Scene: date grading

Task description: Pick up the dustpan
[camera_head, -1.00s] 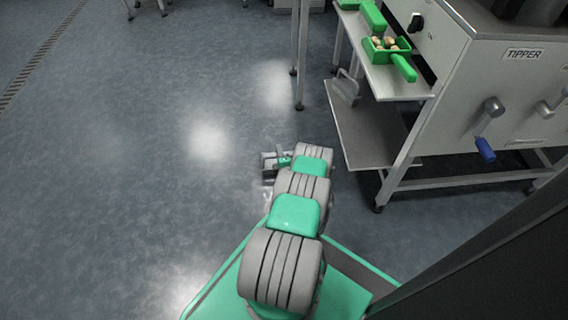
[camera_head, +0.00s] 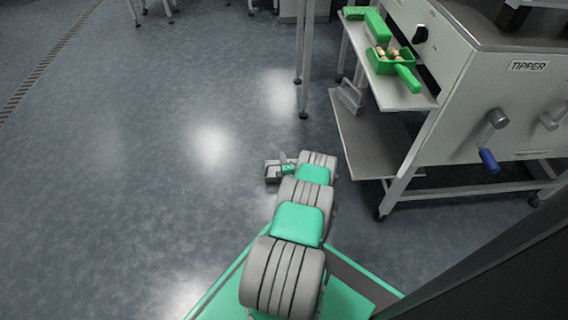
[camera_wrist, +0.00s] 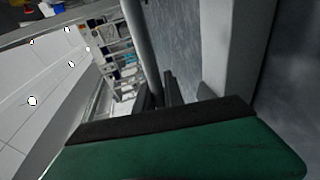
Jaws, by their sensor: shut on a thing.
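A green dustpan (camera_head: 405,76) with a stubby handle lies on the upper shelf at the right in the head view. Several small brown and pale pieces lie in its pan. My gripper (camera_head: 272,171) is low over the open floor, left of the shelves and well apart from this dustpan. In the wrist view its dark fingers (camera_wrist: 157,92) show partly behind a green and black part of my own. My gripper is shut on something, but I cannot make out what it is. I cannot identify the dustpan in the wrist view.
A green brush-like tool (camera_head: 377,27) lies behind the dustpan on the upper shelf (camera_head: 392,96). A grey metal object (camera_head: 350,97) stands on the lower shelf (camera_head: 362,140). The tipper machine (camera_head: 470,110) has projecting levers. Floor to the left is clear.

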